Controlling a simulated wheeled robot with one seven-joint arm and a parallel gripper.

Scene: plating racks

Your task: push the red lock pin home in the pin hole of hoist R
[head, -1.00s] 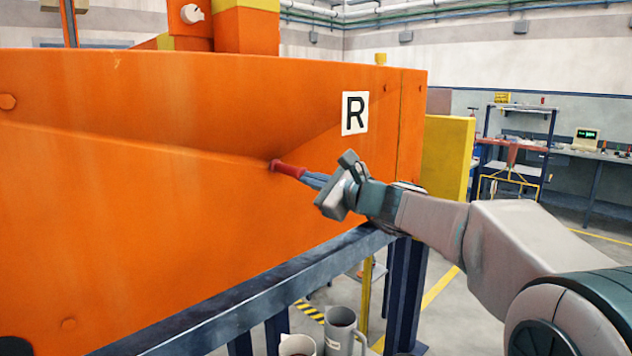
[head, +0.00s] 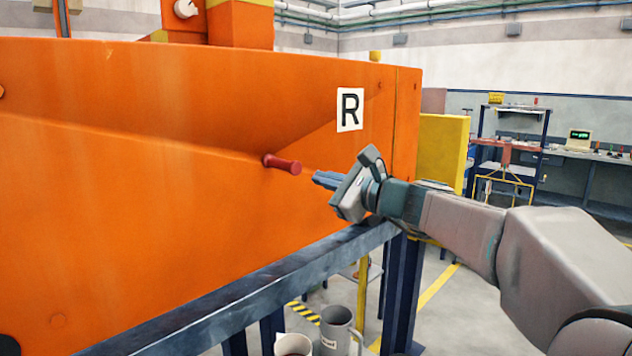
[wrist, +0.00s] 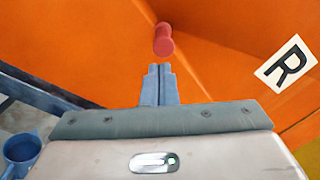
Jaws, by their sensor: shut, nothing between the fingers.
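The red lock pin (head: 283,164) sticks out of the orange face of hoist R (head: 220,215), below and left of the white R label (head: 350,109). Its collar meets the orange face and its red head points out toward my gripper. The pin hole is hidden behind the pin. My gripper (head: 318,178) is shut and empty, its fingertips a short gap to the right of the pin's head. In the wrist view the shut fingers (wrist: 158,70) point at the pin (wrist: 163,38), with a small gap between.
A dark blue rail (head: 265,280) runs below the orange face. A grey mug (head: 337,330) and a second cup (head: 293,345) stand low beneath it. A yellow panel (head: 443,152) is behind my arm.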

